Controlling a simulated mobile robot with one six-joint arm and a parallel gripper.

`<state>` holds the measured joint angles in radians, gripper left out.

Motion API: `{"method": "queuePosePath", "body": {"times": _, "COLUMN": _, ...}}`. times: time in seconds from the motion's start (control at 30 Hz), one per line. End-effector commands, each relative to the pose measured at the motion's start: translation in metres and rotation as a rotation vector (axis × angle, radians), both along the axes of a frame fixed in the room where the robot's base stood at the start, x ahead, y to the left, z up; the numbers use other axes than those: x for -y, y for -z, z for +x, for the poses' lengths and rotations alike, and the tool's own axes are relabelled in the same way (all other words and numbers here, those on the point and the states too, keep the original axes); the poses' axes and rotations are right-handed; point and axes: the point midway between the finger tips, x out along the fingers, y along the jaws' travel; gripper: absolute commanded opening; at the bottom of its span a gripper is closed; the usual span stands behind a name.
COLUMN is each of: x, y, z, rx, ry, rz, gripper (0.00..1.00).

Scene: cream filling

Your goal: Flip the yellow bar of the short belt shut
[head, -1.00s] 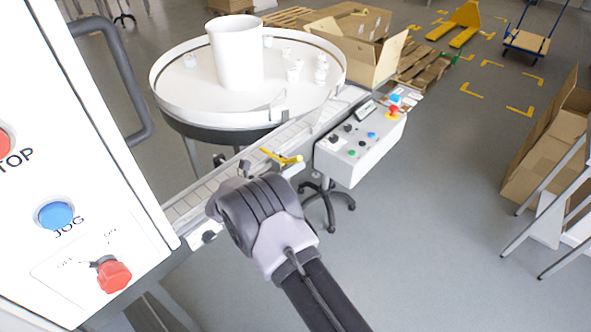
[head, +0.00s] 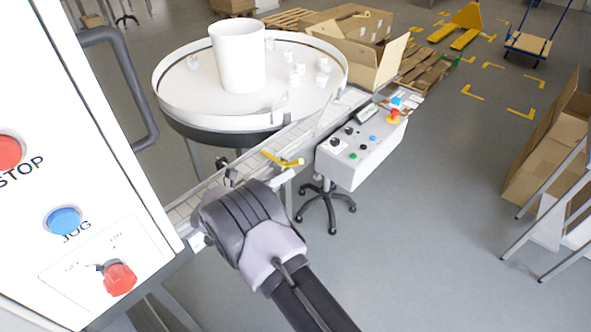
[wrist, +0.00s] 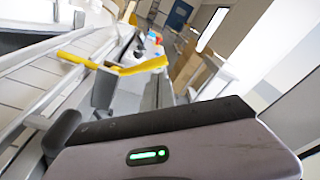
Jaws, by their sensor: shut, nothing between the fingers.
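The yellow bar (head: 283,160) sits across the near side of the short belt (head: 205,187), close to the round table. It looks bent, with one arm over the belt and one toward the control box; I cannot tell whether it is latched. The bar also shows in the wrist view (wrist: 112,66), beyond my gripper. My gripper (head: 226,170) is shut and empty above the belt's near edge, to the left of the bar and apart from it. My gripper's body hides part of the belt's near side.
A white round table (head: 180,95) holds a white bucket (head: 238,58) and several small white pieces. A control box (head: 350,160) with buttons stands right of the belt. The white machine panel (head: 60,120) stands close on the left.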

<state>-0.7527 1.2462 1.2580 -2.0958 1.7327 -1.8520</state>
Motion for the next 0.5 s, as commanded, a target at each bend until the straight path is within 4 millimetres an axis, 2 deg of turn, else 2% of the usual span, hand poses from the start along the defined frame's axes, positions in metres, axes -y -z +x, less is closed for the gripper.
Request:
{"method": "queuePosePath", "body": {"times": 0.2, "x": -0.017, "y": -0.001, "z": -0.021, "rx": -0.004, "ry": 0.003, "rz": -0.002, "gripper": 0.0}}
{"method": "queuePosePath", "body": {"times": 0.5, "x": -0.019, "y": 0.0, "z": -0.024, "rx": -0.006, "ry": 0.006, "rz": -0.002, "gripper": 0.0}}
